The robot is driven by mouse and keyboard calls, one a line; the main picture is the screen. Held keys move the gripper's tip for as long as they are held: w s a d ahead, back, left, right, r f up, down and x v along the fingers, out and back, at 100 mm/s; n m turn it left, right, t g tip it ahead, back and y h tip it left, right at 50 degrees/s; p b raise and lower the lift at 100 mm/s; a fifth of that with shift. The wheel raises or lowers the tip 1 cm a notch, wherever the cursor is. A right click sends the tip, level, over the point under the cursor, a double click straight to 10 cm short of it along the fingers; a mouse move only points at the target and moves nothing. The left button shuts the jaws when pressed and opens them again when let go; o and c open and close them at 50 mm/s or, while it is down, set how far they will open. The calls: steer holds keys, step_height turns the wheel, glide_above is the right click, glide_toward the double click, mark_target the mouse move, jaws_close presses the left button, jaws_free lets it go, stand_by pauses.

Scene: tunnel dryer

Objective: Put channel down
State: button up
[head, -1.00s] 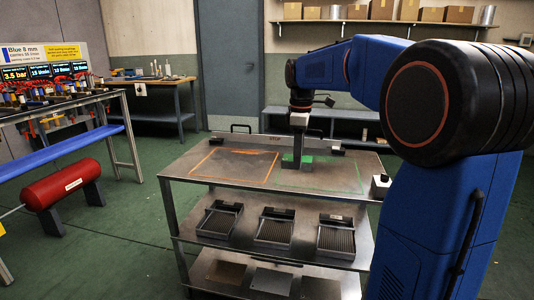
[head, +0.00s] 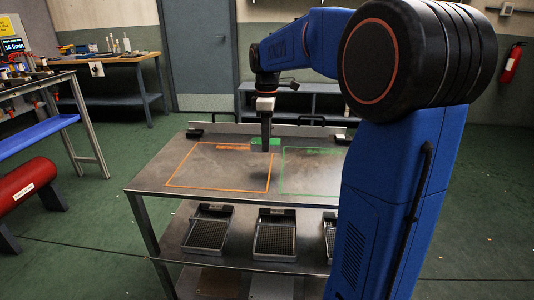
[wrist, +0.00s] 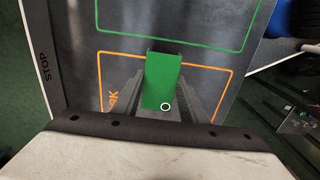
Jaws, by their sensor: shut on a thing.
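The green channel (wrist: 158,88) is between the two fingers of my gripper (wrist: 163,100) in the wrist view, with a small white ring near its lower end. My gripper is shut on it. In the head view my gripper (head: 266,143) points down above the table, with a little of the channel (head: 274,141) showing beside the fingers. A dark shadow lies below on the tabletop, so the channel looks raised.
The steel table (head: 155,181) has orange and green outlined areas, both bare. A low rail with dark handles runs along its back edge. Trays (head: 275,243) stand on the shelf below. A blue-topped bench (head: 45,131) stands at left.

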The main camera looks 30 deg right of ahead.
steer(key=shift+f, duration=2.65)
steer(key=o, duration=1.2)
steer(key=shift+f, duration=0.1)
